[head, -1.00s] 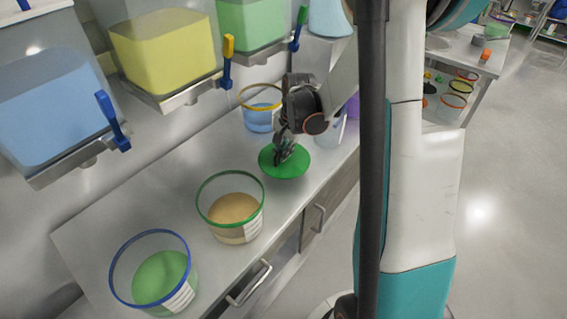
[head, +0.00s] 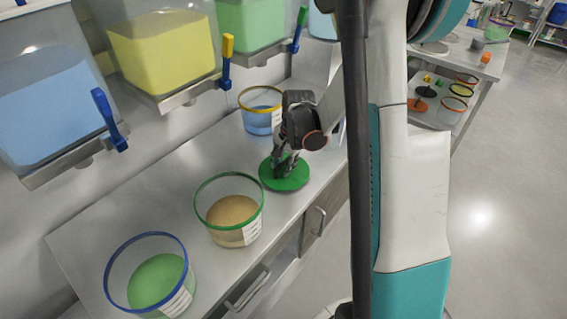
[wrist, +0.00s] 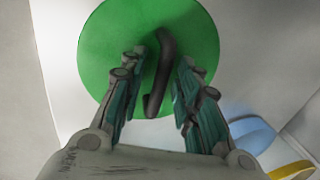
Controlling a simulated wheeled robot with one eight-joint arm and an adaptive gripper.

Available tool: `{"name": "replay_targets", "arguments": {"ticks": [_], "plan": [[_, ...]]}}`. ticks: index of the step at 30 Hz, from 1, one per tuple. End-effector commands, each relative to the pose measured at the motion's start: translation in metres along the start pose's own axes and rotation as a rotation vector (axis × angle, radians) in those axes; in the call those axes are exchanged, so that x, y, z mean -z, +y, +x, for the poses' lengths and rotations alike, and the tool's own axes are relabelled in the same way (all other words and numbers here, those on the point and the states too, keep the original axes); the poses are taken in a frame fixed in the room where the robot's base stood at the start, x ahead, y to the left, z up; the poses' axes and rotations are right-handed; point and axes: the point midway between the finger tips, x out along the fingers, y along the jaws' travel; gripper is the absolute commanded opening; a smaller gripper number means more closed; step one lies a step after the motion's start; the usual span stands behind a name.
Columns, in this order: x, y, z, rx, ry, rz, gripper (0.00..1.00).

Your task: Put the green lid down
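The green lid (head: 291,184) is a round disc lying level at the counter, right of the green-rimmed bucket of tan powder (head: 229,210). It appears to rest on the countertop. In the wrist view the lid (wrist: 105,45) fills the upper middle, with a dark bar handle (wrist: 164,70) across it. My gripper (wrist: 163,62) is over the lid with one finger on each side of the handle. Gaps show between the handle and both fingers, so it looks open. In the head view my gripper (head: 285,165) points down at the lid and partly covers it.
A blue-rimmed bucket (head: 150,272) of green powder stands at the near left. A yellow-rimmed bucket (head: 260,118) of blue powder stands behind the lid. Hoppers with valve handles (head: 110,120) overhang the counter's back. Bare countertop (head: 150,190) lies left of the buckets.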

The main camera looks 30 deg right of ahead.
Motion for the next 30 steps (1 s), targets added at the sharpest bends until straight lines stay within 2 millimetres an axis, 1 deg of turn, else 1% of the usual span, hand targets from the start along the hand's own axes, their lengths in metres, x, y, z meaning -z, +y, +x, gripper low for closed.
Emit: {"name": "replay_targets", "arguments": {"ticks": [7,10,14,21,24,27,30], "plan": [[0.000,0.000,-0.002,0.000,0.000,0.000,0.30],[0.000,-0.001,-0.011,0.000,0.000,0.000,0.30],[0.000,-0.001,-0.035,0.000,0.000,0.001,0.30],[0.000,-0.001,-0.085,0.000,0.000,0.001,0.30],[0.000,-0.001,-0.102,0.000,0.000,0.000,0.30],[0.000,-0.001,-0.113,0.000,0.000,0.000,0.30],[0.000,-0.001,-0.120,0.000,0.000,0.000,0.30]]}}
